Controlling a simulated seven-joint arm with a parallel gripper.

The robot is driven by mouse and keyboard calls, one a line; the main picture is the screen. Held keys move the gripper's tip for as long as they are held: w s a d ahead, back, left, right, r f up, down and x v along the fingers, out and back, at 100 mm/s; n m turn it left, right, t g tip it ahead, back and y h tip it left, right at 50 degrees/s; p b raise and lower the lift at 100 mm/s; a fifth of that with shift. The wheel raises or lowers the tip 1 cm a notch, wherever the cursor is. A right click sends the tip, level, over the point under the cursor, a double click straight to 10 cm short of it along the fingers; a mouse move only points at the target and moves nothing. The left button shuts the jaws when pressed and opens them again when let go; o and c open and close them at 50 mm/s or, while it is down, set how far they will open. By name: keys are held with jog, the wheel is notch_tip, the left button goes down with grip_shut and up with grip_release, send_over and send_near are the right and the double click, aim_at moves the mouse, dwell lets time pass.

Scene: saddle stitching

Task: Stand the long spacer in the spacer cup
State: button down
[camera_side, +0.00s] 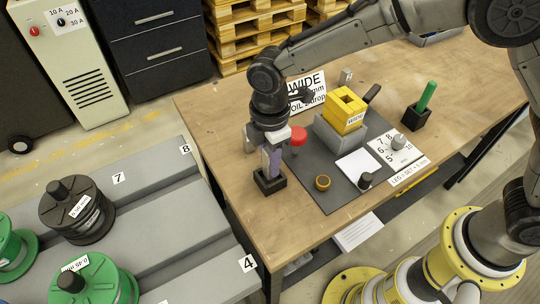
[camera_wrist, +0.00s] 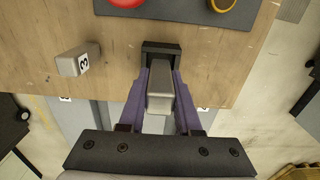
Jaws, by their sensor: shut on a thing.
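My gripper (camera_side: 270,170) has purple fingers that point down at the black spacer cup (camera_side: 270,184) near the table's left edge. In the wrist view, the fingers (camera_wrist: 160,85) are shut on a grey long spacer (camera_wrist: 159,93), which is lined up with the cup (camera_wrist: 161,46). The spacer looks about upright. Its lower end is at the cup's opening. I cannot tell how deep it is, since the fingers hide most of it in the side view.
A grey block marked 3 (camera_wrist: 77,60) stands beside the cup. A dark mat (camera_side: 325,195) nearby carries a red-topped thing (camera_side: 298,137), a small brass-coloured cup (camera_side: 322,183) and a yellow block (camera_side: 346,110) on a grey base. A green rod (camera_side: 427,96) stands in another black holder.

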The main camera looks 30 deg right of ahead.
jog(key=shift+f, duration=1.05)
jog(key=c, duration=0.5)
grip_release()
jog(key=shift+f, duration=0.1)
notch_tip(320, 180, up, 14)
